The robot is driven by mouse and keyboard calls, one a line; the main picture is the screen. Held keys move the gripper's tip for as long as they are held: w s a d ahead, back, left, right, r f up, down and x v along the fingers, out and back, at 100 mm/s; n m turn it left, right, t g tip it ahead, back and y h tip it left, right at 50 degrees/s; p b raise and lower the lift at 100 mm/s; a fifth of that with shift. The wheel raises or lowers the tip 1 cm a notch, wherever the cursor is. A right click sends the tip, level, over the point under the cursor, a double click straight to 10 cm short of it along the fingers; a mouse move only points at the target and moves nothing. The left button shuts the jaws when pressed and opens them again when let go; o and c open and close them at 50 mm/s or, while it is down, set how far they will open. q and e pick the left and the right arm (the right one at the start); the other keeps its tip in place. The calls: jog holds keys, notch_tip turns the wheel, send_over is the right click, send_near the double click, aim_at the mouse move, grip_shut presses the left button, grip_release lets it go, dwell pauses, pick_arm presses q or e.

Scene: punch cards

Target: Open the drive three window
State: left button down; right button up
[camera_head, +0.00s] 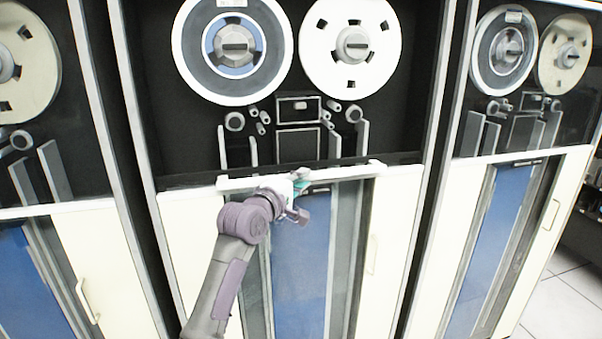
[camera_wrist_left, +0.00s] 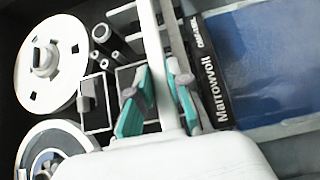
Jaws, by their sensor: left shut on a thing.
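The middle tape drive (camera_head: 170,120) faces me, with two reels behind its upper front. A white horizontal bar (camera_head: 345,173) crosses it below the reels, at the top of the lower panels. My left gripper (camera_head: 298,188) is at the middle of this bar. In the left wrist view its teal-padded fingers (camera_wrist_left: 160,92) lie on either side of the white bar (camera_wrist_left: 150,35), shut on it. The window's clear pane is hard to make out. A label reading "Marrowvolt" (camera_wrist_left: 215,85) shows beside the bar; the drive number is not readable. My right gripper is out of view.
Similar drives stand at the left (camera_head: 25,180) and right (camera_head: 500,160), with narrow dark gaps between the cabinets. A blue panel (camera_head: 300,260) lies below the bar, with a pale door handle (camera_head: 372,253) to its right. Tiled floor (camera_head: 560,300) shows at lower right.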

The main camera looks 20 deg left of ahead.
pick_arm(q)
jog(key=c, duration=1.1)
grip_release()
jog(key=s, duration=0.4)
jog(key=s+a, duration=0.1)
jog(key=s, duration=0.3)
jog(key=s+a, duration=0.1)
jog(key=s, duration=0.3)
jog(key=shift+a, duration=0.15)
jog(key=shift+w, duration=0.1)
